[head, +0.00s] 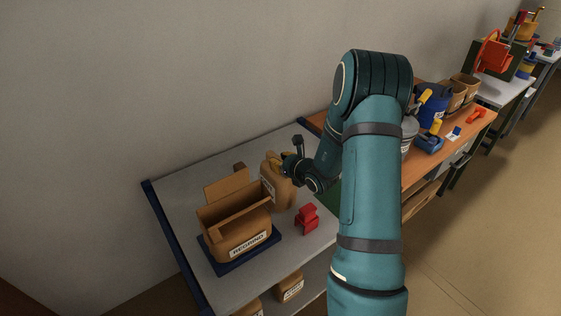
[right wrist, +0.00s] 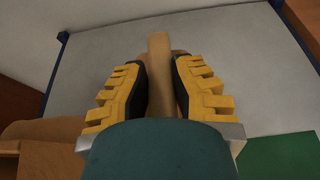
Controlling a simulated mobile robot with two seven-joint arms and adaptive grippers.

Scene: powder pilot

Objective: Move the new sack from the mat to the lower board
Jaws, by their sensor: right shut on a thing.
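A tan sack (head: 284,191) with a pale label is upright at the grey table top (head: 228,292), behind the regrind box. My right gripper (head: 279,160) is shut on the sack's narrow top; in the right wrist view the yellow fingers stand either side of the tan top (right wrist: 159,52). I cannot tell whether the sack's base touches the table. A green mat (head: 334,194) is mostly hidden by my right arm; it also shows in the right wrist view (right wrist: 283,160). The lower board (head: 307,292) is below the table top, partly in view. My left gripper is not in view.
An open tan box labelled REGRIND (head: 234,233) stands on a blue base (head: 212,262) left of the sack. A red object (head: 307,219) is near the table's right edge. Labelled tan sacks (head: 290,287) are on the lower board. An orange bench (head: 425,165) with containers is at right.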

